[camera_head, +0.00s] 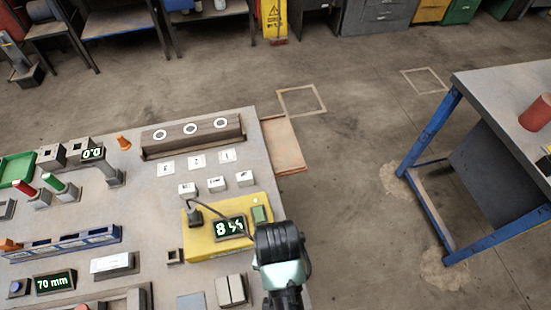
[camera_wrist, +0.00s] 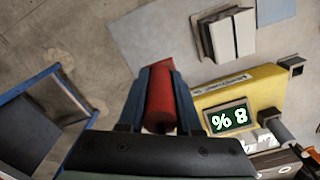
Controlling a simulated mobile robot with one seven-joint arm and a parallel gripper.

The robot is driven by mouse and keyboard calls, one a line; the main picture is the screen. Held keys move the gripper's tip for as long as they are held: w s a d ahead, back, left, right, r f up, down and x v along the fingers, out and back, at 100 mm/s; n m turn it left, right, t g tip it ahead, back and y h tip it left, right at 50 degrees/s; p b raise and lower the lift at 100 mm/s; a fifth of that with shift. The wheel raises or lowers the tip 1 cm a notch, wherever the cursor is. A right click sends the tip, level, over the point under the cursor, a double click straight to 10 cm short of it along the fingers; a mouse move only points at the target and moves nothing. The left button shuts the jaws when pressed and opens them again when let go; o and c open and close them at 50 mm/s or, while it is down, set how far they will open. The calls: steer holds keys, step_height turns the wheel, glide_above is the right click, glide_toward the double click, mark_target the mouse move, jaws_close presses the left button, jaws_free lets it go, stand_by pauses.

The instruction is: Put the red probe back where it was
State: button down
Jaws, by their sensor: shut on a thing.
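My gripper (camera_wrist: 160,72) is shut on a red probe (camera_wrist: 161,97), a red cylinder between the two dark fingers in the wrist view. In the head view my gripper's dark wrist part (camera_head: 278,243) hides the probe and fingertips, at the right edge of the workbench. The yellow meter (camera_head: 190,247), reading 8 %, lies just left of my gripper, with a dark plug block and cable on it. It also shows in the wrist view (camera_wrist: 238,88). A small dark square holder (camera_head: 175,257) stands at its left front corner and looks empty; it also shows in the wrist view (camera_wrist: 292,63).
A two-part grey block (camera_head: 230,290) stands in front of the meter. White blocks (camera_head: 216,184) and a holed brick (camera_head: 190,136) lie behind it. Red and green handled pieces (camera_head: 53,183) stand at left. A blue-legged table (camera_head: 500,85) stands right, across open floor.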

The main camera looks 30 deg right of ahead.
steer(key=shift+f, duration=3.35)
steer(key=shift+f, duration=0.2)
steer(key=c, duration=0.6)
jaws_free()
steer(key=shift+r, duration=0.2)
